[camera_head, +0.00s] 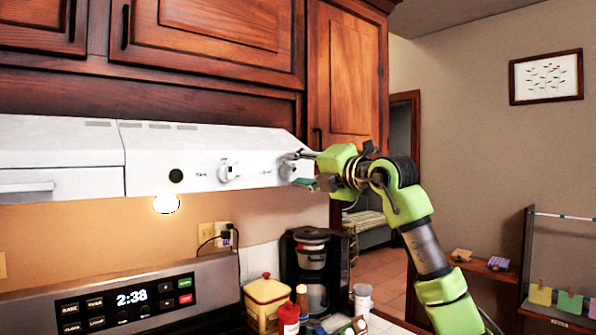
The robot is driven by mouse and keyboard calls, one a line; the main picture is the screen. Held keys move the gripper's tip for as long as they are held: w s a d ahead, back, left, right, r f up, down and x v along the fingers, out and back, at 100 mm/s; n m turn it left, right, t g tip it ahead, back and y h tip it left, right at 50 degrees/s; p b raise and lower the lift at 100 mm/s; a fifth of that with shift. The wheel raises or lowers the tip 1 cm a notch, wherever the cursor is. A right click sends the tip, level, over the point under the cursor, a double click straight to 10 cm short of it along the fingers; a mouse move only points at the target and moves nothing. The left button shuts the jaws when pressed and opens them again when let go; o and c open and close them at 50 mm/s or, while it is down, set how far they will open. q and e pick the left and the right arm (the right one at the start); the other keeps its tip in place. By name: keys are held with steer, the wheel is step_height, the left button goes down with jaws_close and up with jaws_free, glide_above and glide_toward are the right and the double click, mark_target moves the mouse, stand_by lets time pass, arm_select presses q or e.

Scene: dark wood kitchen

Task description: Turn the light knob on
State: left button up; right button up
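The white range hood (150,150) under the cabinets carries two white knobs on its front. One knob (229,172) is in the open, left of my gripper. The other knob (287,170) is near the hood's right end. The labels are too small to read, so I cannot tell which is the light knob. My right gripper (302,169) is at the right-hand knob, its fingers apart above and below it; contact is unclear. A bright white oval (166,204) glows under the hood. My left gripper is not in view.
Below stand the stove panel (130,299), a coffee maker (314,262), a yellow canister (267,299) and a red bottle (289,319). Wooden cabinets (210,40) hang directly above the hood. A shelf (489,268) stands at right.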

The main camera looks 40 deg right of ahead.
steer(key=s+d, duration=0.1)
steer(key=s, duration=1.1)
